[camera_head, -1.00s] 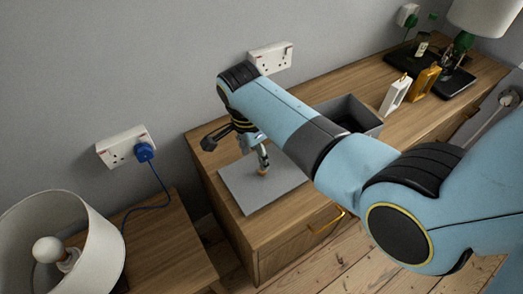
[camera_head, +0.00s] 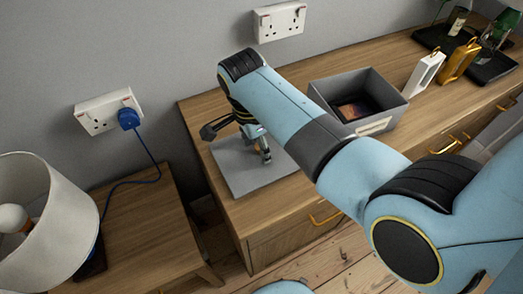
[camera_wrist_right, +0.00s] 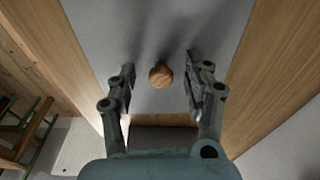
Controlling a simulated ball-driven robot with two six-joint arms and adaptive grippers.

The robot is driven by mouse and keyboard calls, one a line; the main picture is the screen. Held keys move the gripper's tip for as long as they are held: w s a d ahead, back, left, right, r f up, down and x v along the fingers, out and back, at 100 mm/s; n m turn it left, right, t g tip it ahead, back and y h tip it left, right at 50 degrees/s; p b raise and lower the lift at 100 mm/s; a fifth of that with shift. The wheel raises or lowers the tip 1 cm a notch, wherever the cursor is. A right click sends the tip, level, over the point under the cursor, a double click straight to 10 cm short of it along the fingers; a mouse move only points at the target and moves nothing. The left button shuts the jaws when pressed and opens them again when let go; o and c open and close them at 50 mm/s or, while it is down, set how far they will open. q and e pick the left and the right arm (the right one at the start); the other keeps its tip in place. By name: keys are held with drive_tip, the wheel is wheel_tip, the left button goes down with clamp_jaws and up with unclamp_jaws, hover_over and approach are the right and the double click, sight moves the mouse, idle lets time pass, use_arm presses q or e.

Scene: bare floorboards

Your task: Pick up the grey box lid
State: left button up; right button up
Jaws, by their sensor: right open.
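The grey box lid (camera_head: 248,174) lies flat on the wooden cabinet top, near its left end. Its round wooden knob (camera_wrist_right: 160,74) stands up between the fingers in the right wrist view. My right gripper (camera_wrist_right: 157,85) is open, with one finger on each side of the knob and a visible gap to both. In the head view my right gripper (camera_head: 265,158) points down over the lid, and my arm hides part of it. The open grey box (camera_head: 389,119) stands to the right of the lid, with something dark and reddish inside. My left gripper is out of view.
A white lantern-like holder (camera_head: 423,76), a yellow one (camera_head: 458,62) and a dark tray (camera_head: 497,66) stand farther right on the cabinet. A wall socket (camera_head: 280,22) is behind. A lower side table (camera_head: 150,235) with a white lamp (camera_head: 42,222) is at left.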

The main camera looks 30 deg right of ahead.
drive_tip(key=shift+d, duration=0.1)
clamp_jaws()
drive_tip(key=shift+r, duration=0.15)
